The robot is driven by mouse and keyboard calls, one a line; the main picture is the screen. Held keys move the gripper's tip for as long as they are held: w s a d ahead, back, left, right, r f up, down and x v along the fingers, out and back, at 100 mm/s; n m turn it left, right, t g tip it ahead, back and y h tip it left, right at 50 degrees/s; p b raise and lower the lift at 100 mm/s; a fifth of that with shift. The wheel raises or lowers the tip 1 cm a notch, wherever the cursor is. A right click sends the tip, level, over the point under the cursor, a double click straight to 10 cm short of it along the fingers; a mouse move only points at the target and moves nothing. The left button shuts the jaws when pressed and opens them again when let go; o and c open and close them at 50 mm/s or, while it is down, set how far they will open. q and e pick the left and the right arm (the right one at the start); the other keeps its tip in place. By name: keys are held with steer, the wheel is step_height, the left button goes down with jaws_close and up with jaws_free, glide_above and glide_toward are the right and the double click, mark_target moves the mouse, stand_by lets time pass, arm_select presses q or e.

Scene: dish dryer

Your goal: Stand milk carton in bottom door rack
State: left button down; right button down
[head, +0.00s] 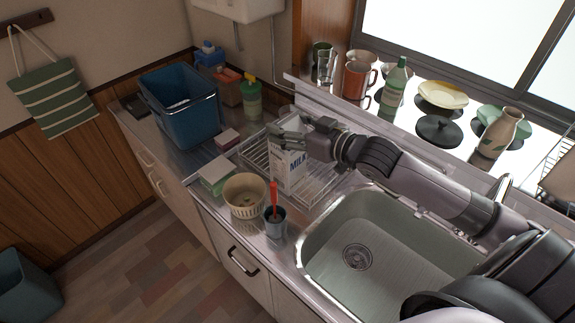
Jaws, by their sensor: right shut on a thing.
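The white and blue milk carton (289,172) is upright at the wire dish rack (322,190) on the counter, left of the sink. My right gripper (287,135) is shut on the carton's top, reaching in from the right. The carton's base is low at the rack; I cannot tell whether it rests on the wires. No door rack shows in this view. My left gripper is not in view.
A cream basket (245,194) and a blue cup with a red-handled tool (274,221) stand in front of the rack. A blue bin (181,108) and a green bottle (251,100) stand behind. The sink (375,265) is empty. Dishes line the windowsill.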

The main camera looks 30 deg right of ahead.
mark_target(289, 167)
steer(key=shift+w+f+p, duration=0.15)
steer(key=shift+f+p, duration=0.6)
steer(key=shift+f, duration=5.75)
steer(key=c, duration=1)
jaws_free()
steer(key=shift+f, duration=0.35)
steer(key=shift+c, duration=0.2)
steer(key=o, duration=0.5)
steer(key=shift+s+r, duration=0.15)
steer(key=shift+s, duration=0.05)
